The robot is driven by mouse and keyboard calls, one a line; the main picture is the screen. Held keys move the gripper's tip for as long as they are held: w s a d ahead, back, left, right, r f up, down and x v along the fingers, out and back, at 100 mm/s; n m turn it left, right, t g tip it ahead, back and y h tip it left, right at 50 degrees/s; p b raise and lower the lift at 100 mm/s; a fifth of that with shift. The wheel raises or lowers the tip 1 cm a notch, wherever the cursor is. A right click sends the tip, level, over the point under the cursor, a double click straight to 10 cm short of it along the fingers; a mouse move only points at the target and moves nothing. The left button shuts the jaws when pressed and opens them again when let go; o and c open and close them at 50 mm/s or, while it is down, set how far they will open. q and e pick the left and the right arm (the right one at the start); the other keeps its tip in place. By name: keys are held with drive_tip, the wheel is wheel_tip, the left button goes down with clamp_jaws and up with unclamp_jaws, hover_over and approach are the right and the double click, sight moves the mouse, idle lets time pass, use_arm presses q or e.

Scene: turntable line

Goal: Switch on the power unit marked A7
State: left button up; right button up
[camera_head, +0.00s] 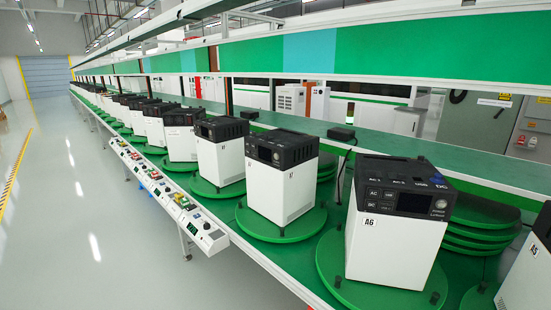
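A white power unit with a black top (400,225) stands on a green turntable (335,270); its label reads A6. To its left another unit of the same kind (275,185) stands upright on its own green turntable (255,228). It bears a small label on its white side, too small to read surely. Its black front panel with a display and buttons faces me, and I cannot tell whether it is on. Neither of my grippers is in view.
A partly cut-off unit labelled A5 (530,270) stands at the right edge. More units recede to the left, including the nearest of them (222,155). A control strip with buttons (185,205) runs along the front edge. The grey floor (90,220) at left is clear.

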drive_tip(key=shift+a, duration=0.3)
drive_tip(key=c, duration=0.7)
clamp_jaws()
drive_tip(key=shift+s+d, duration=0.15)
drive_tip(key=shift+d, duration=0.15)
